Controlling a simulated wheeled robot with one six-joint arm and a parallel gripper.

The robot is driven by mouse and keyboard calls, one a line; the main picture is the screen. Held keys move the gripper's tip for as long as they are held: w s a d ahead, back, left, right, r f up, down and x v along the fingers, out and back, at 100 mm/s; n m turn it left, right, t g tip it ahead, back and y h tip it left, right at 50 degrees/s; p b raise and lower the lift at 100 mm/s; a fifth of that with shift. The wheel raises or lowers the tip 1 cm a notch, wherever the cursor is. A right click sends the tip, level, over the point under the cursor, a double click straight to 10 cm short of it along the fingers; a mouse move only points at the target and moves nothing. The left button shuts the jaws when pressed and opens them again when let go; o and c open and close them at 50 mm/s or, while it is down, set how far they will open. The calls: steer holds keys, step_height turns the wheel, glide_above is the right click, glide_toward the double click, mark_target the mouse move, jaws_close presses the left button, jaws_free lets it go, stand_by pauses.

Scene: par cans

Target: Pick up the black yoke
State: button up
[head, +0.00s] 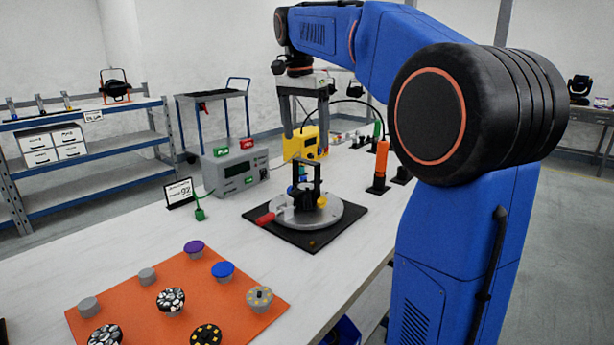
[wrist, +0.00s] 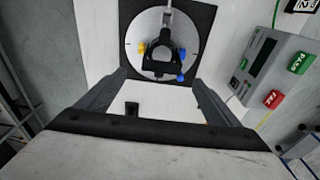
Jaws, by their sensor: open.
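The black yoke (head: 317,178) stands on a round silver plate, its arms upward, in the head view. In the wrist view the dark yoke (wrist: 151,66) shows near the top middle, with blue and yellow knobs around it. The round plate (head: 333,213) sits on a square black base (head: 290,235). A toggle clamp with a red handle (head: 265,219) is at the plate's left side. My gripper (head: 306,128) is open, pointing down above the yoke and apart from it. Its two fingers also show in the wrist view (wrist: 160,85), with nothing seen between them.
A grey tester box (head: 236,170) stands left of the plate, with a small sign (head: 179,193) beside it. An orange mat (head: 135,290) with several knobs lies in front. An orange cylinder (head: 382,160) stands at right. A yellow block (head: 306,145) shows near my fingers; its depth is unclear.

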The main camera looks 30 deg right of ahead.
mark_target(308, 185)
steer(key=f, duration=0.8)
steer(key=d+f, duration=0.1)
steer(key=f, duration=0.4)
steer(key=shift+w, duration=0.4)
steer(key=c, duration=1.2)
steer(key=shift+r, duration=0.15)
step_height(308, 185, up, 10)
steer(key=shift+f, duration=0.1)
